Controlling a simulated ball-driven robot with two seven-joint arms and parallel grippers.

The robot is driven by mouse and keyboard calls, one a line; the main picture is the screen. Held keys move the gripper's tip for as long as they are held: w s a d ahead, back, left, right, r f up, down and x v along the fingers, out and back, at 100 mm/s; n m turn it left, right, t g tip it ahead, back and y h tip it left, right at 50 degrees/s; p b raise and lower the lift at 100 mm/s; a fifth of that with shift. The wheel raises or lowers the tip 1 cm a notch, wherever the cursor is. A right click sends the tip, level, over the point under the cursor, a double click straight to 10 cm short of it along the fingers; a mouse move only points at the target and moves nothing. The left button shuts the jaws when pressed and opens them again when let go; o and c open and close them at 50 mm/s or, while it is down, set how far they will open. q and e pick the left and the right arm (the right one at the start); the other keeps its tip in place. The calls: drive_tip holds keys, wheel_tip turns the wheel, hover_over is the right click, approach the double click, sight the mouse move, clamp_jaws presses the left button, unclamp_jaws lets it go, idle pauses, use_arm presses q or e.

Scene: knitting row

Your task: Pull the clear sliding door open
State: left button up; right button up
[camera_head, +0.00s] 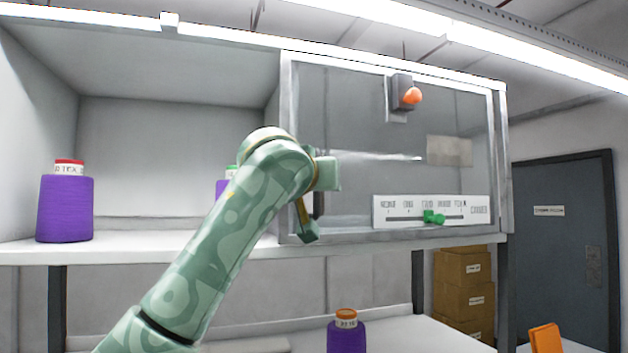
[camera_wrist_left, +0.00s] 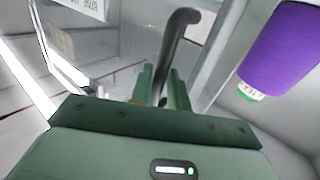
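The clear sliding door (camera_head: 355,100) covers the right part of the shelf cabinet, in a grey frame. Its dark, bent handle (camera_wrist_left: 181,45) stands near the frame in the left wrist view. My left gripper (camera_head: 309,213) is at the door's lower left edge. In the left wrist view its two green fingers (camera_wrist_left: 162,88) lie on either side of the handle, close against it, and look shut on it. My arm partly hides the handle in the head view. My right gripper is not in view.
A purple yarn cone (camera_head: 65,208) stands on the left shelf; another (camera_wrist_left: 285,50) is beside the door frame. An orange-topped purple cone (camera_head: 346,335) stands below.

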use_arm(q)
drive_tip(key=shift+s+f, duration=0.1)
drive_tip(key=shift+s, duration=0.15)
drive_tip(key=b+v, duration=0.5)
drive_tip(key=v, duration=1)
drive_tip(key=shift+s, duration=0.4)
